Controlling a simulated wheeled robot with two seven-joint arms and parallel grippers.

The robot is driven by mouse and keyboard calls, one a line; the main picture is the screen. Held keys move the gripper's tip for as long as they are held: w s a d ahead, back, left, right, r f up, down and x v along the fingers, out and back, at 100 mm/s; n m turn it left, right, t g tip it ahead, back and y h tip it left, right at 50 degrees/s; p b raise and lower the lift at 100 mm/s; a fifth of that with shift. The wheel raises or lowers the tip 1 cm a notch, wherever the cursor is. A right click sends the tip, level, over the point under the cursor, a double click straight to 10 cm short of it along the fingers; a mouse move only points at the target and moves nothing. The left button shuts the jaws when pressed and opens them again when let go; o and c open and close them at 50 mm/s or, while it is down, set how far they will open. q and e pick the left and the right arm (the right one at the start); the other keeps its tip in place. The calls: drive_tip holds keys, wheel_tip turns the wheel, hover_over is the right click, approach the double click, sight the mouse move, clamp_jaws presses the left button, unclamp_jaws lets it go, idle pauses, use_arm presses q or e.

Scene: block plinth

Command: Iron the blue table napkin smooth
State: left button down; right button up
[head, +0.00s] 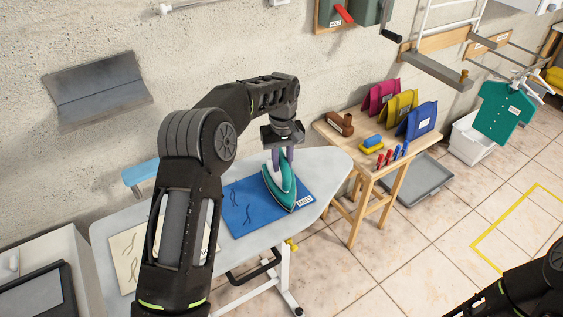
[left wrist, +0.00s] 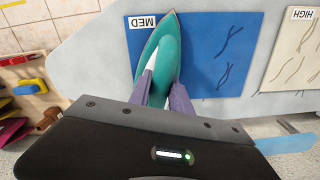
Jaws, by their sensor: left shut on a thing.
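The blue napkin (head: 241,208) lies flat on the grey ironing board (head: 324,170). It has dark wavy crease marks on its left part and a white label reading MED at its right corner. The teal iron (head: 285,191) stands on the right part of the napkin. My left gripper (head: 280,158) is shut on the iron's handle from above. In the left wrist view the fingers (left wrist: 163,92) sit either side of the teal handle, and the creases show on the napkin (left wrist: 215,60) beside the iron. Of my right arm only a dark part shows at the lower right; its gripper is out of view.
A cream cloth (head: 128,254) with creases lies on the board's left, partly behind my left arm; its label reads HIGH in the left wrist view. A wooden table (head: 357,168) with coloured pouches and small tools stands right of the board. A grey tray (head: 418,181) lies on the floor.

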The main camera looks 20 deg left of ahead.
use_arm(q)
drive_tip(key=shift+w+d, duration=1.05)
drive_tip(key=shift+w, duration=0.3)
drive_tip(key=shift+s+a+b, duration=0.6)
drive_tip(key=shift+s+b, duration=0.1)
drive_tip(key=shift+s+a+r+b, duration=0.2)
drive_tip(key=shift+s+a+b, duration=0.1)
drive_tip(key=shift+s+a, duration=0.25)
drive_tip(key=shift+d, duration=0.1)
drive_tip(key=shift+s, duration=0.1)
drive_tip(key=shift+s+a+f+b, duration=0.15)
drive_tip(key=shift+s+a+b, duration=0.4)
drive_tip(key=shift+s+b, duration=0.15)
drive_tip(key=shift+s+a, duration=0.45)
drive_tip(key=shift+s, duration=0.15)
